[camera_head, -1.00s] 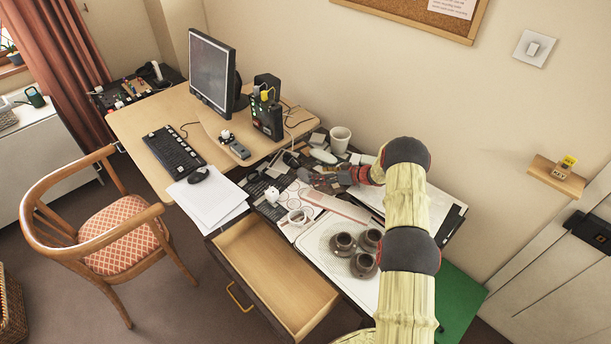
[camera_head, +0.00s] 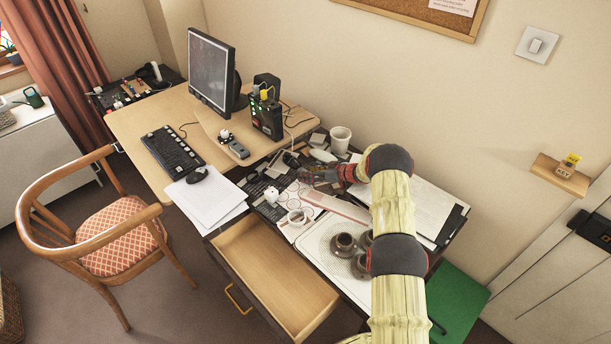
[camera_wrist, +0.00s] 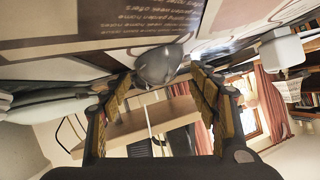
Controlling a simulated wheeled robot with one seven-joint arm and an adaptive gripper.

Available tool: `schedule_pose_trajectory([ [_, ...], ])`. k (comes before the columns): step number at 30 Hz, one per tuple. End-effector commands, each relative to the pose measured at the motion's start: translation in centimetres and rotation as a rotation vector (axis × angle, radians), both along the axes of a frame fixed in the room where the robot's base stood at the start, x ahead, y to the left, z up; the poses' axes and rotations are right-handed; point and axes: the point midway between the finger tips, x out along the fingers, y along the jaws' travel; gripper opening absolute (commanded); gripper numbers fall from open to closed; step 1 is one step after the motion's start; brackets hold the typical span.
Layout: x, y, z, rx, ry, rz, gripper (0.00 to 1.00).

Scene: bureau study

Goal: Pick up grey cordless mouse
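A smooth grey rounded thing, which looks like the grey cordless mouse (camera_wrist: 159,65), lies on the printed desk surface in the wrist view, where the desk appears at the top. My gripper (camera_wrist: 161,78) is open, with one finger on each side of the mouse near the tips. Gaps show between the mouse and both fingers, so it is not clasped. In the head view my gripper (camera_head: 312,174) is low over the cluttered desk part; the mouse cannot be told apart there.
A white mug (camera_head: 340,139) stands behind my gripper. The drawer (camera_head: 275,275) is open.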

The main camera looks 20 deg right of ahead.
Motion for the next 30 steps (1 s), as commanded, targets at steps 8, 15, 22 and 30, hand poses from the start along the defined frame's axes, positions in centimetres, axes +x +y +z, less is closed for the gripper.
schedule_pose_trajectory([
  [8,-0.01,-0.02,0.01,0.0,0.0,0.0,0.43],
  [15,-0.01,-0.02,0.0,0.0,0.0,0.0,0.29],
  [22,-0.01,-0.04,0.0,0.0,0.0,0.0,0.22],
  [30,0.03,-0.06,0.74,-0.001,-0.001,0.0,0.12],
])
